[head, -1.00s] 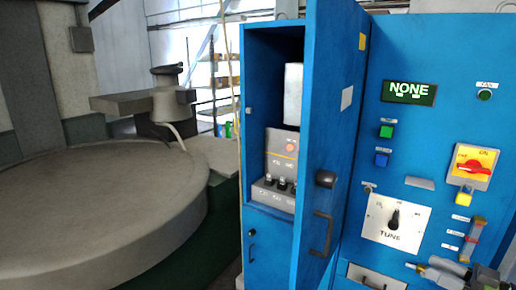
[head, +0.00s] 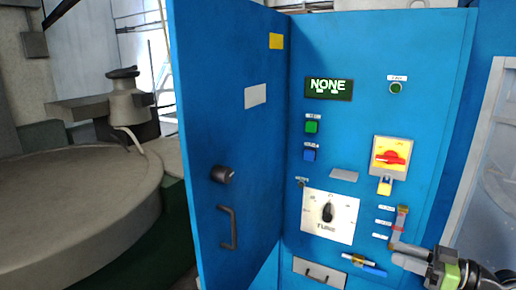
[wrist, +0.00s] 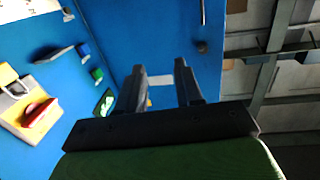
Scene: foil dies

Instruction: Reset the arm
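My gripper (head: 397,254) is at the lower right of the head view, in front of the blue control panel (head: 345,130). In the wrist view my gripper (wrist: 160,68) has two dark fingers spread apart, with nothing between them. Blue panel surfaces lie beyond the fingers. In the head view the gripper partly overlaps the panel's lower right part and seems close to the small bracket there; I cannot tell whether they touch.
The panel carries a NONE display (head: 329,88), red-yellow switch (head: 390,156), TUNE dial (head: 328,212) and drawer (head: 318,272). A large round grey table (head: 75,210) is at left.

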